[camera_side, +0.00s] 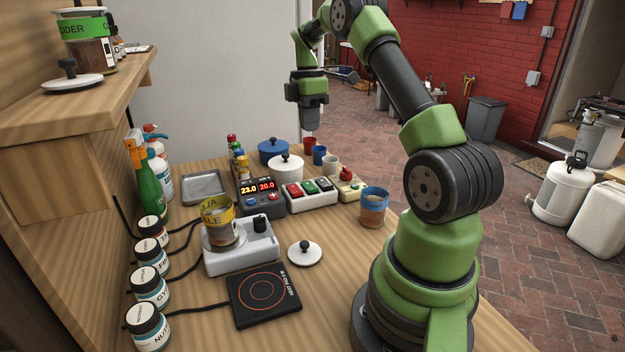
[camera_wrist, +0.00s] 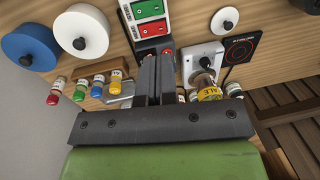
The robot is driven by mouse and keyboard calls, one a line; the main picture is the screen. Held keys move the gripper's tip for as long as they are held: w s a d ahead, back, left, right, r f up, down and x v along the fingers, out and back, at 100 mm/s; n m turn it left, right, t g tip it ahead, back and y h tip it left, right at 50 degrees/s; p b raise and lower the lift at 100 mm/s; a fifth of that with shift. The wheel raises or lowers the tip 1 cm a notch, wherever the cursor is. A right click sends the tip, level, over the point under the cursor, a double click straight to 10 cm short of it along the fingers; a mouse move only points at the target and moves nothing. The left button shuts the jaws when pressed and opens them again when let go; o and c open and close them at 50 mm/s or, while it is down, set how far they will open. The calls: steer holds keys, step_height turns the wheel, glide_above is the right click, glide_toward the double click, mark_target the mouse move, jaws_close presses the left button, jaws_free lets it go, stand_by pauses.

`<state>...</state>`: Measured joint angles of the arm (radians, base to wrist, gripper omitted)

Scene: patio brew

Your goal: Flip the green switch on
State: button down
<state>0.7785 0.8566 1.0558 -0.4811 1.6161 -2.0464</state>
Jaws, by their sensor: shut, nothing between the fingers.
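I cannot tell whether the green switch is on or off. My gripper (camera_side: 311,118) is shut and empty, raised well above the far part of the table and apart from the switch box. In the wrist view its fingers (camera_wrist: 157,60) are together, pointing up toward the box; they partly cover the dark display unit.
A display unit (camera_side: 261,197) stands left of the switch box, and a block with a red button (camera_side: 346,175) stands right. Behind are a white lidded pot (camera_side: 286,168), a blue pot (camera_side: 273,151) and cups.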

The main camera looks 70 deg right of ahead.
mark_target(313, 189)
steer(key=shift+f, duration=0.1)
steer(key=f, duration=0.9)
steer(key=s+a+f, duration=0.1)
steer(key=f, duration=0.3)
steer(key=shift+s+a+f, duration=0.1)
steer(key=shift+f, duration=0.25)
steer(key=shift+a+f, duration=0.1)
steer(key=shift+f, duration=0.15)
steer(key=shift+w+d+r, duration=0.4)
steer(key=shift+w+d, duration=0.05)
steer(key=shift+d, duration=0.1)
step_height(313, 189, up, 14)
steer(key=s+a, duration=0.1)
steer(key=shift+a, duration=0.15)
stand_by(0.3)
steer(key=shift+s, duration=0.1)
